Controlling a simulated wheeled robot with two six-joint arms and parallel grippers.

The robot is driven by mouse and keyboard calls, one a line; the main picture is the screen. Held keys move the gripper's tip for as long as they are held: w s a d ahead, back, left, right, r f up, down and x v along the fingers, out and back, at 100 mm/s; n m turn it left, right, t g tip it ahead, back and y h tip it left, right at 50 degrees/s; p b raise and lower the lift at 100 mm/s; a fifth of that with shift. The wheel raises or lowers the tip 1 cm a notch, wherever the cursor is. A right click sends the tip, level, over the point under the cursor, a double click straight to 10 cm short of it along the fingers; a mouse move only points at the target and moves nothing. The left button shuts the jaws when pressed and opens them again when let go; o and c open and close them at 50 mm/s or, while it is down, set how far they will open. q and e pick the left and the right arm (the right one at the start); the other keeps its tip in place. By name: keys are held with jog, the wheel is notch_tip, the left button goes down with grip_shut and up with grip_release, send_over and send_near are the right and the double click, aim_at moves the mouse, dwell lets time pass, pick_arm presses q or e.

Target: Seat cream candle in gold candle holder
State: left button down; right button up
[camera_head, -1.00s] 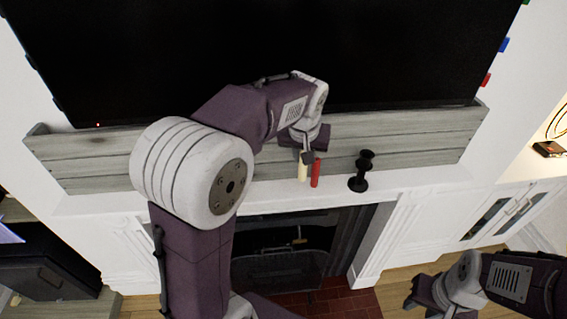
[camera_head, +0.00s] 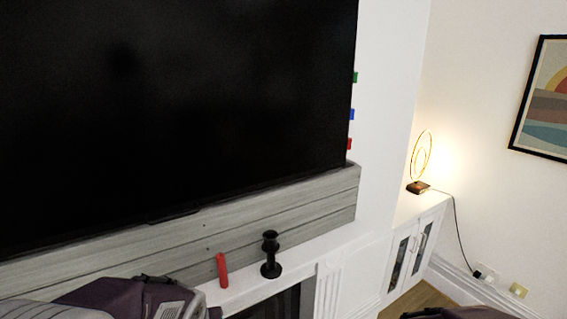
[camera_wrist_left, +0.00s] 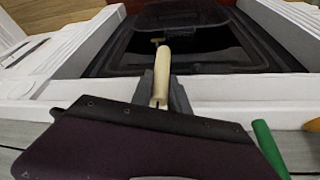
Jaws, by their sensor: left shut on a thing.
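The cream candle (camera_wrist_left: 161,72) stands out between the fingers of my left gripper (camera_wrist_left: 162,95) in the left wrist view. The gripper is shut on it, in front of the dark fireplace opening. In the head view only part of my left arm shows at the bottom left, and the candle is out of frame. I cannot make out a gold candle holder for certain. A small tan edge (camera_wrist_left: 312,126) shows at the right border of the left wrist view, too little to identify. My right gripper is outside the head view; only a bit of that arm shows at the bottom.
A red candle (camera_head: 222,270) and a black candle holder (camera_head: 271,256) stand on the white mantel (camera_head: 325,246). A green stick-like thing (camera_wrist_left: 269,148) is close to my left gripper. The television (camera_head: 180,110) is above the mantel. A lit lamp (camera_head: 420,160) stands on the right cabinet.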

pick_arm(q)
jog(key=shift+w+d+f+m+h, duration=0.15)
jog(key=shift+f+m, duration=0.25)
jog(key=shift+f, duration=0.2)
jog(key=shift+d+f+m+h, duration=0.1)
jog(key=shift+f+m+h, duration=0.1)
jog(key=shift+f+m, duration=0.35)
jog(key=shift+w+d+f+m+h, duration=0.15)
jog(key=shift+f+m, duration=0.1)
jog(key=shift+f, duration=0.45)
jog(key=shift+s, duration=0.1)
